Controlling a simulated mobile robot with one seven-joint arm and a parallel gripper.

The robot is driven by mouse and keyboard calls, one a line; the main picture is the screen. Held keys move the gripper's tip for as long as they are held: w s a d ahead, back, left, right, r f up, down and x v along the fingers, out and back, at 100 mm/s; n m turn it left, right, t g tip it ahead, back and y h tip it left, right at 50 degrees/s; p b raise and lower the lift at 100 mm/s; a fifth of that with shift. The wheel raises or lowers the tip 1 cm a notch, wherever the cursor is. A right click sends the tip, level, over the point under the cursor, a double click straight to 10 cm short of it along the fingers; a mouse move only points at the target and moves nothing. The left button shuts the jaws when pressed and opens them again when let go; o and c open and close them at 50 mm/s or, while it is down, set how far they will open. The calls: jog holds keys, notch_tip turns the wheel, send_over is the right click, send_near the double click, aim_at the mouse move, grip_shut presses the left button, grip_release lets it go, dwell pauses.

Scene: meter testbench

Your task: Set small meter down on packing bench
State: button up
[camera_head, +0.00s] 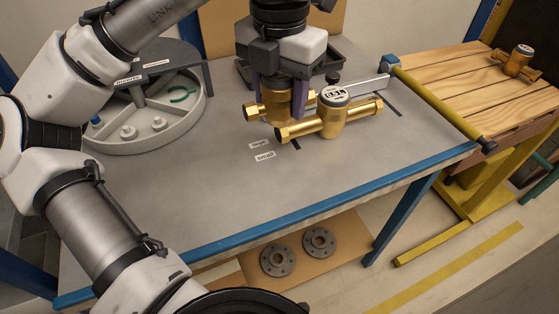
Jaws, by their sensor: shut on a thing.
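My gripper (284,110) points down over the grey table, its purple fingers shut on a brass meter (268,112). The fingers and a second meter hide much of it. I cannot tell whether it touches the table. The second brass meter (333,121), with a white dial marked 0.5 L, is just in front and to the right. I cannot tell from their sizes which is the small meter. The packing bench (459,87), with wooden slats on a yellow frame, stands at the right. Another brass meter (517,64) lies on its far part.
A round grey tray (165,138) with fittings is at the table's left. Labels "large" (259,143) and "small" (265,155) lie in front of the meters. A yellow bar (436,104) runs along the table's right edge. The packing bench's near slats are clear.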

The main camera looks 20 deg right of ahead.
aim_at(280, 114)
notch_tip(280, 114, down, 16)
jog(key=shift+r, duration=0.2)
jog(key=shift+f+b, duration=0.1)
jog(key=shift+b, duration=0.2)
jog(key=o, duration=1.3)
notch_tip(280, 114, up, 12)
jog(key=shift+r, duration=0.15)
